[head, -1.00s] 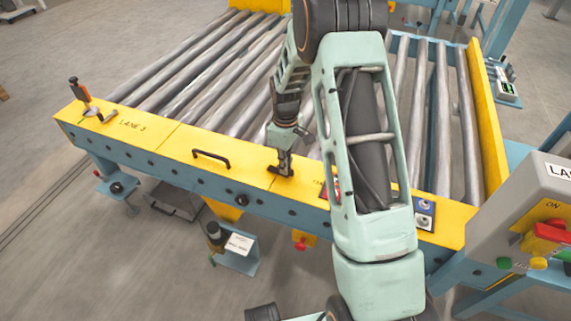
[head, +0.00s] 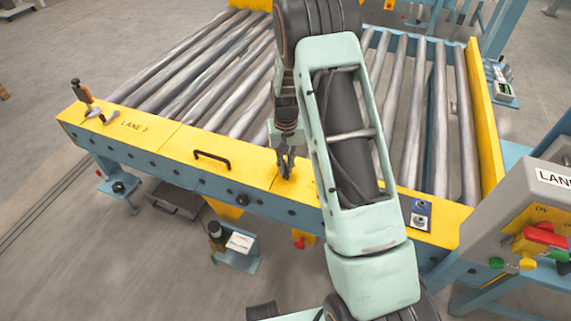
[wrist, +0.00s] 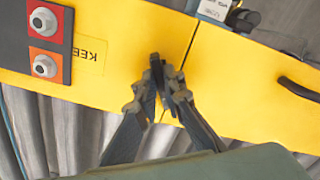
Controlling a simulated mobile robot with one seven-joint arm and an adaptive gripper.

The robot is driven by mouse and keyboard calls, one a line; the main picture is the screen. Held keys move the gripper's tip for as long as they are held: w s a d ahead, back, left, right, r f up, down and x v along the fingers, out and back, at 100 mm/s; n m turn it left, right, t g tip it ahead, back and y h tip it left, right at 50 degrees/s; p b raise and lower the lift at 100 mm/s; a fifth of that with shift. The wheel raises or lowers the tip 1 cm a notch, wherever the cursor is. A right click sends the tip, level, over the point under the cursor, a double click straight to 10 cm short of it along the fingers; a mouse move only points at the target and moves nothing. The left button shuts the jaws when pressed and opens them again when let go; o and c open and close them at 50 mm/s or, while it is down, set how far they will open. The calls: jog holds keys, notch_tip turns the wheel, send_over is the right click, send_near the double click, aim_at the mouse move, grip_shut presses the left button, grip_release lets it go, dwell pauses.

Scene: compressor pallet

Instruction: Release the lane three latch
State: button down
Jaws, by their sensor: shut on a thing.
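A latch with an orange-tipped handle (head: 83,92) stands on the left end of the yellow rail (head: 160,136), beside the LANE 3 lettering. Its handle leans to the left. My gripper (head: 286,174) is well to the right of it, low over the middle of the rail. In the wrist view my gripper (wrist: 160,75) has its fingertips close together, shut on a small dark piece over the yellow surface, near a seam. The fingers hide most of that piece, and I cannot make out its shape.
A black bar handle (head: 211,157) lies between my gripper and the latch. A panel with two grey knobs (head: 421,214) is to the right on the rail. A grey control box (head: 500,215) stands at far right. Metal rollers (head: 185,80) fill the space behind the rail.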

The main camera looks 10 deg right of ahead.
aim_at(286, 169)
jog(key=m+p, duration=0.1)
jog(key=m, duration=0.5)
jog(key=shift+m, duration=0.4)
dwell(0.3)
jog(key=c, duration=2)
grip_release()
jog(key=shift+c, duration=0.2)
notch_tip(286, 169, up, 12)
jog(key=shift+r+p, duration=0.1)
jog(key=shift+p, duration=0.2)
